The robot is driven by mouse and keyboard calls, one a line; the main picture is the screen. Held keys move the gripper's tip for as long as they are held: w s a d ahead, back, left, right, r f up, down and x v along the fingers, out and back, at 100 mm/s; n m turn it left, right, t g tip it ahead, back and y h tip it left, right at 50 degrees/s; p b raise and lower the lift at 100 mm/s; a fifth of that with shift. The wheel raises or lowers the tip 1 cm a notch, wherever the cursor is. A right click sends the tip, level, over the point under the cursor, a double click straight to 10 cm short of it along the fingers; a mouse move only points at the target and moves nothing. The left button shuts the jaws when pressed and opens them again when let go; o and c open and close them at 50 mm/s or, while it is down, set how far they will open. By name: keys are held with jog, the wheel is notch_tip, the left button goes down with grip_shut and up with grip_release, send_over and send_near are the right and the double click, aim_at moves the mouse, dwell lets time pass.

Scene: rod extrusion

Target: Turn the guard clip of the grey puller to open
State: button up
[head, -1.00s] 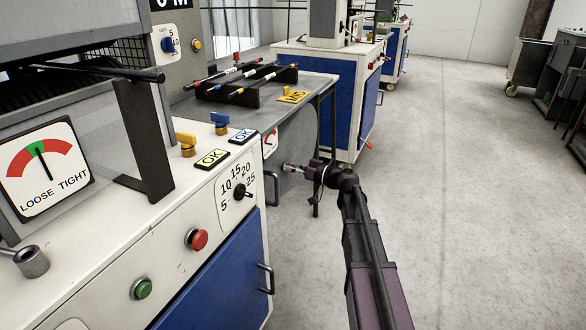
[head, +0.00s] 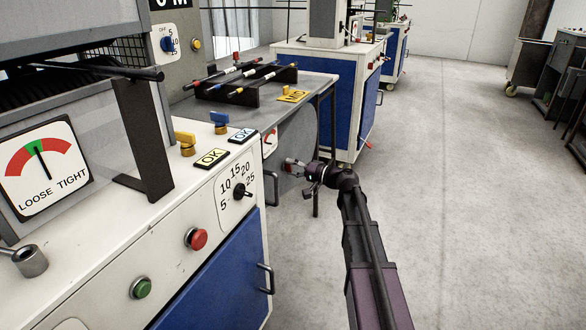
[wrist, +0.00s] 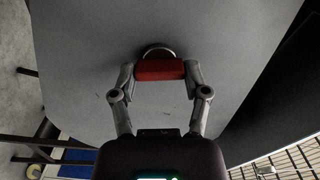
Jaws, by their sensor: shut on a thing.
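The grey puller's panel (head: 302,130) stands beyond the white machine in the head view, and its flat face fills much of the wrist view (wrist: 215,35). The red guard clip (wrist: 160,70) lies level across the wrist picture, in front of a round metal boss (wrist: 158,48) on that face. My gripper (wrist: 160,74) is shut on the clip, one finger at each end. The fingers and wrist hide most of the clip there.
The white machine (head: 100,250) with its tight-loose gauge (head: 42,165), red button (head: 198,240) and green button (head: 142,288) fills the left. A dark rack (head: 240,84) with several rods stands on the grey table behind. The floor at right (head: 480,200) is clear.

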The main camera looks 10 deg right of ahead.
jog(key=shift+s+a+m, duration=0.15)
jog(key=shift+m, duration=1.35)
jog(key=o, duration=1.2)
jog(key=shift+c, duration=0.2)
jog(key=shift+d, duration=0.25)
jog(key=v, duration=1.1)
jog(key=shift+s+d, duration=0.2)
jog(key=shift+d, duration=0.05)
jog(key=shift+a+f, duration=0.1)
jog(key=shift+a, duration=0.05)
